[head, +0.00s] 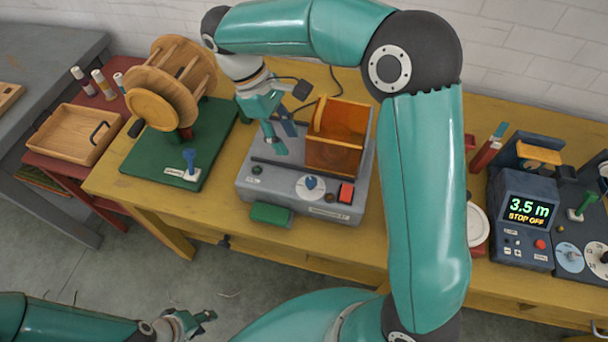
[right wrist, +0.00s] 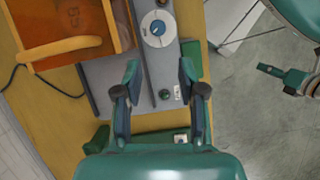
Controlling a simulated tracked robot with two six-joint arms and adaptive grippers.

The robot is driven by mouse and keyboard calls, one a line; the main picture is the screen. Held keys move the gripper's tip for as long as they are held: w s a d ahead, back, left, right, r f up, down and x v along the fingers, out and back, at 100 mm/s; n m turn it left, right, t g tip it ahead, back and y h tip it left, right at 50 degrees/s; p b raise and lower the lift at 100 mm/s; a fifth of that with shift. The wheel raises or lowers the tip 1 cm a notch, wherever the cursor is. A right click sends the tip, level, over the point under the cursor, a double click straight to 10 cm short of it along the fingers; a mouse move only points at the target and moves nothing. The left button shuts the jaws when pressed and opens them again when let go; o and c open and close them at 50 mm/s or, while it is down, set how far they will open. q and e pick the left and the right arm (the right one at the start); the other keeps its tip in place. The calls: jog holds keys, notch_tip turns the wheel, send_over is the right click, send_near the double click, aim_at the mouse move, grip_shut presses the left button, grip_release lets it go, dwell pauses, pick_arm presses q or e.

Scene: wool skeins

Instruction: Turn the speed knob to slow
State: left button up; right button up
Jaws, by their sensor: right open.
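A blue knob on a white dial (head: 310,183) sits on the front of a grey machine (head: 262,196) on the yellow table. In the right wrist view the knob (right wrist: 158,28) lies beyond my fingertips, its pointer angled across the dial; the markings are too small to read. My right gripper (head: 279,141) is over the grey machine, left of and behind the dial, apart from the knob. In the right wrist view my right gripper (right wrist: 158,72) is open and empty. My left gripper (head: 200,320) is low in front of the table, far from the knob; its jaw gap is unclear.
An orange box (head: 338,137) stands on the machine behind the dial. A wooden reel on a green base (head: 150,160) stands left. A console reading "3.5 m STOP OFF" (head: 527,208) and more dials (head: 569,257) are right.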

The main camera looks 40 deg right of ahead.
aim_at(309, 181)
jog(key=x, duration=1.3)
jog(key=shift+d+f, duration=0.2)
jog(key=shift+f, duration=0.05)
grip_shut()
jog(key=shift+a, duration=0.4)
jog(key=shift+d, duration=0.25)
jog(key=shift+s, duration=0.1)
